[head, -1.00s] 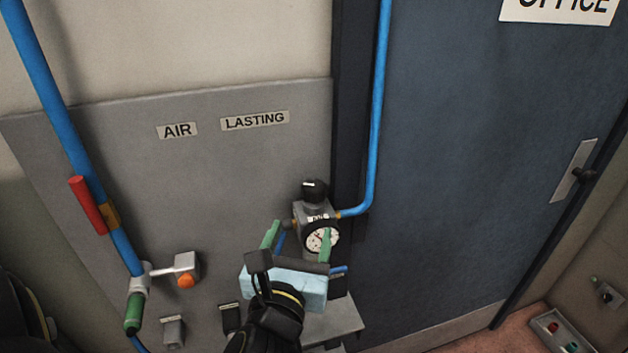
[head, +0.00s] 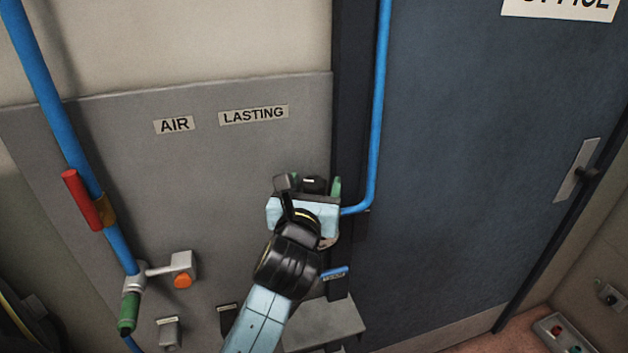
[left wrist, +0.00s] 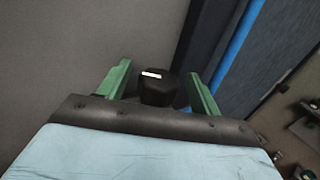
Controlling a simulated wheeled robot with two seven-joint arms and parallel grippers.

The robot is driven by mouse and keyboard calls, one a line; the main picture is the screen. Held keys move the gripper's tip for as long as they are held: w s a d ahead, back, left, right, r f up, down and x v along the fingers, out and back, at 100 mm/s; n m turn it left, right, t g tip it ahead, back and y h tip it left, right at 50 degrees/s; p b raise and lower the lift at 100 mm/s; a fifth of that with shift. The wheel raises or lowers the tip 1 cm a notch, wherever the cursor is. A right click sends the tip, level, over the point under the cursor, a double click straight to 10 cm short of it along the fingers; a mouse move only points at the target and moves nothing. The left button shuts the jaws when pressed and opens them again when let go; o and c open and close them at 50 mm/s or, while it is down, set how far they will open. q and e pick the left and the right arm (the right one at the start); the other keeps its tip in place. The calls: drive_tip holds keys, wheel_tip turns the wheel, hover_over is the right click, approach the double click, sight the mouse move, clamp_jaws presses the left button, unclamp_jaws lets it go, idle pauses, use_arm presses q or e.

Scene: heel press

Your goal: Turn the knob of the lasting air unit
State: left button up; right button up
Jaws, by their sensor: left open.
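The black knob (head: 314,184) with a small white mark sits on top of the lasting air unit, below the LASTING label (head: 254,115). My left gripper (head: 308,182) is in front of the unit and hides most of its body and gauge. In the left wrist view the knob (left wrist: 158,92) lies between the two green fingers of my open left gripper (left wrist: 158,72). A gap shows between the knob and the right finger; the left finger is closer. I cannot tell whether either touches. My right gripper is not in view.
A blue pipe (head: 381,100) runs down to the unit's right side, by the dark door frame. A grey ledge (head: 325,325) is below.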

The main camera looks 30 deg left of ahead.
use_arm(q)
drive_tip(key=shift+w+a, duration=0.2)
drive_tip(key=shift+w, duration=0.2)
drive_tip(key=shift+c, duration=0.2)
drive_tip(key=c, duration=0.9)
drive_tip(key=shift+r+m+t+h+p, duration=0.25)
drive_tip(key=shift+m+t+h+p, duration=0.15)
drive_tip(key=shift+m+h+p, duration=0.65)
drive_tip(key=shift+f+m+h+p, duration=0.2)
drive_tip(key=shift+m+h+p, duration=0.25)
drive_tip(key=shift+h+p, duration=0.8)
drive_tip(key=o, duration=0.9)
drive_tip(key=shift+o, duration=0.2)
